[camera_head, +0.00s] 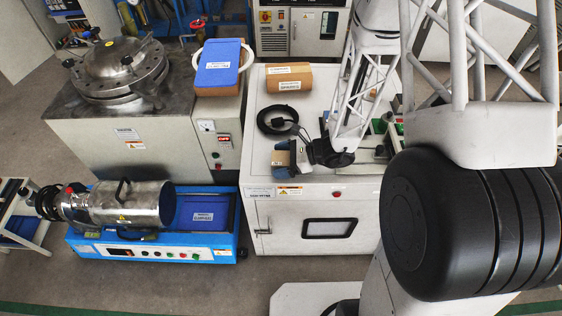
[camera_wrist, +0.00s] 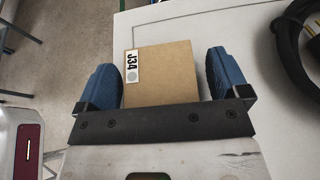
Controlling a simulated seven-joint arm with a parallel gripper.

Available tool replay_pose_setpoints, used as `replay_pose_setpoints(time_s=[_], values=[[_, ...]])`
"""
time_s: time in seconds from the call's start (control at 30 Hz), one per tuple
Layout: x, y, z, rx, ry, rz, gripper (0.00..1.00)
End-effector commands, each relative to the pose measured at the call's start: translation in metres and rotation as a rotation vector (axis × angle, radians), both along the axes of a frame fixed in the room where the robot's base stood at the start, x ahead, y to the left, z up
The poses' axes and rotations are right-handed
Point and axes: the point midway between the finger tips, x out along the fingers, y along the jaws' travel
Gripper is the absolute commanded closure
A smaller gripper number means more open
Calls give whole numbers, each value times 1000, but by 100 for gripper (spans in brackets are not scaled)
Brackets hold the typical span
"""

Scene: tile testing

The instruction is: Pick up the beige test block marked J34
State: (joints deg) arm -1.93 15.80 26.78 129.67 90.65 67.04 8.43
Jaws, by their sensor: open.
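The beige test block marked J34 (camera_wrist: 168,78) is in the wrist view, with its white label at its upper left corner. My gripper (camera_wrist: 162,66) has blue fingers spread on both sides of the block. The lower end of the block is hidden behind the dark gripper bar.
Green and other small items lie to the right, partly behind my arm. The cabinet's left edge is close to the block. A blue machine (camera_head: 150,243) stands at the left.

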Motion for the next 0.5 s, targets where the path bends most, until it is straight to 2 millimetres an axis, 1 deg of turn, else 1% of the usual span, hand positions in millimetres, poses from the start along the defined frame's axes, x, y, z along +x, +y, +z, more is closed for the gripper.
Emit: replay_pose_setpoints(time_s=[0.1, 0.13, 0.5], values=[[0, 0, 0, 0, 0, 0, 6], [0, 0, 0, 0, 0, 0, 8], [0, 0, 0, 0, 0, 0, 65]])
